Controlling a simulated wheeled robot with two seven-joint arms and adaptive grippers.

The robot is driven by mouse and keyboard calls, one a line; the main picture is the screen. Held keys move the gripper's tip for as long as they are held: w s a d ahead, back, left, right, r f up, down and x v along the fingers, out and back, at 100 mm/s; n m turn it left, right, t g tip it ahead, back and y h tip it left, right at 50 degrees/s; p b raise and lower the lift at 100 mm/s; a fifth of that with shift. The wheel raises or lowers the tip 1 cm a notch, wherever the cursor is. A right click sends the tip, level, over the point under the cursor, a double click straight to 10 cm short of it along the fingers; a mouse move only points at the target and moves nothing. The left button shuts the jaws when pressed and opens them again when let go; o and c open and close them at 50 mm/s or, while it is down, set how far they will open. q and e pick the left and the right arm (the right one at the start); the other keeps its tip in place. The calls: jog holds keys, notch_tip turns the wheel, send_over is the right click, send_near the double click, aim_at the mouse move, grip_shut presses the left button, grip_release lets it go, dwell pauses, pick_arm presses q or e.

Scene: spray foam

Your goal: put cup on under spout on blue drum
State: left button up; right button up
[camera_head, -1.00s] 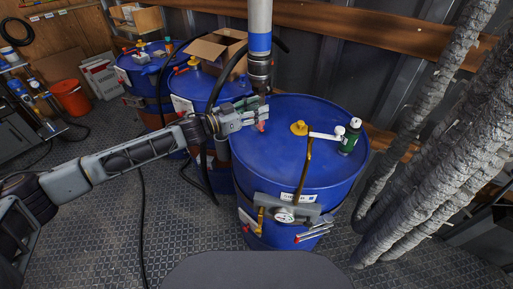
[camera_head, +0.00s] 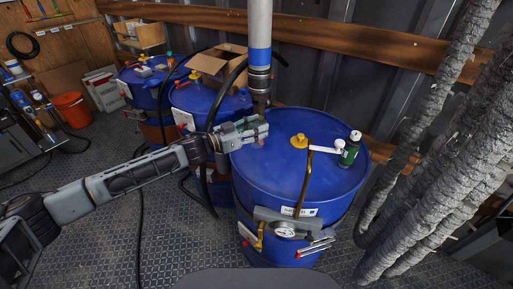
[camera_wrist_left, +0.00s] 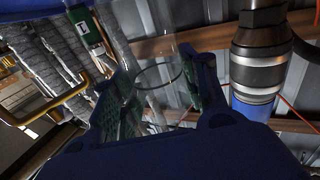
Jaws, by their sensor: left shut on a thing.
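The cup is hard to make out in the head view. A yellow fitting (camera_head: 299,141) stands on the lid, with a brass pipe (camera_head: 305,180) running down the drum's front. A white arm (camera_head: 325,149) reaches from it toward a green bottle (camera_head: 349,153) at the lid's right. My right gripper is out of view.
A thick vertical pipe with a blue band (camera_head: 260,50) stands behind the gripper. Two more blue drums (camera_head: 185,97) stand behind left, one under an open cardboard box (camera_head: 215,65). Grey wrapped hoses (camera_head: 425,145) hang at the right. The lid's front middle is clear.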

aim_at(252, 145)
pick_arm(q)
jog(key=shift+f, duration=1.95)
jog(key=shift+f+b, duration=0.35)
jog(key=shift+f, duration=0.75)
jog(key=shift+f+p, duration=0.25)
jog(key=shift+p, duration=0.1)
jog(key=shift+f, duration=0.35)
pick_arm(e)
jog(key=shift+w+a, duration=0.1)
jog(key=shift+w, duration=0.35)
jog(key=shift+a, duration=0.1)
